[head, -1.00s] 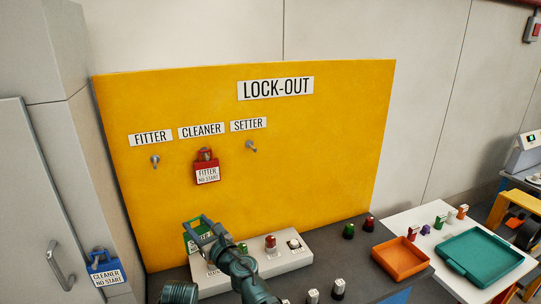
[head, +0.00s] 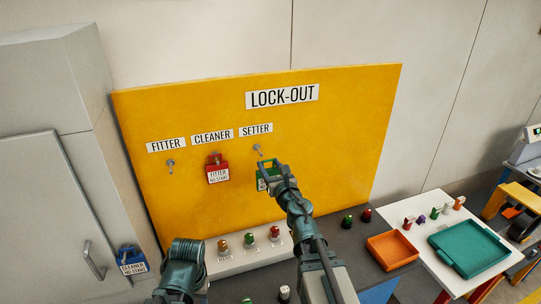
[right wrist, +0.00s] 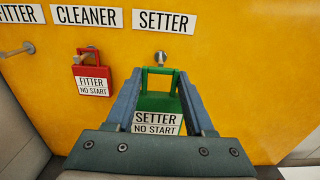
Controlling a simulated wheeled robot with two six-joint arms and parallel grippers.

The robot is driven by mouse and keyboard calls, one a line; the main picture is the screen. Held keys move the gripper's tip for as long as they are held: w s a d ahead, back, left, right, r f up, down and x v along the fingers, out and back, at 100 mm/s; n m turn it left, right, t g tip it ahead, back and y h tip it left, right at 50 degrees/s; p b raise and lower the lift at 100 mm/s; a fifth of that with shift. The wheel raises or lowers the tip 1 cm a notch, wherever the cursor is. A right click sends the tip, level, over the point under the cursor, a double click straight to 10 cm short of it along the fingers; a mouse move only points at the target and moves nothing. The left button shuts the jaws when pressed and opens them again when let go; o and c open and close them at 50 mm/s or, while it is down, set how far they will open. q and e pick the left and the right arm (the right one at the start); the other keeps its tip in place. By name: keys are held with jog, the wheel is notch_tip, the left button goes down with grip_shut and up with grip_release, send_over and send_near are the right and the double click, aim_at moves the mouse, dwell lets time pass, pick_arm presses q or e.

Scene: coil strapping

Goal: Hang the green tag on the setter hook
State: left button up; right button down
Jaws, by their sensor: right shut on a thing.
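The green tag (right wrist: 158,103) reads SETTER NO START in the right wrist view. My right gripper (right wrist: 158,74) is shut on it, with a finger at each side. The tag hangs upright, its loop just below the setter hook (right wrist: 160,56); the loop looks apart from the hook. In the head view the green tag (head: 261,184) is partly hidden by my right gripper (head: 268,165), and the setter hook (head: 258,149) stands just above it, under the SETTER label. My left gripper is not seen.
A red tag (head: 217,173) hangs on the cleaner hook, left of the green tag. The fitter hook (head: 170,165) is bare. A blue tag (head: 131,260) hangs at the cabinet. A control box (head: 225,265) with several buttons stands below the yellow board (head: 330,150).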

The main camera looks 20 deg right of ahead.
aim_at(259, 151)
jog(key=shift+d, duration=0.1)
jog(key=shift+w, duration=0.2)
jog(key=shift+w+f+b, duration=0.2)
jog(key=shift+w, duration=2.2)
jog(key=shift+w+f+b, duration=0.15)
jog(key=shift+w+b, duration=0.05)
jog(key=shift+w, duration=2.15)
jog(key=shift+w+a, duration=0.2)
jog(key=shift+w, duration=0.05)
jog(key=shift+w+f+b, duration=0.5)
jog(key=shift+w, duration=0.05)
jog(key=shift+c, duration=0.9)
grip_release()
jog(key=shift+s, duration=0.15)
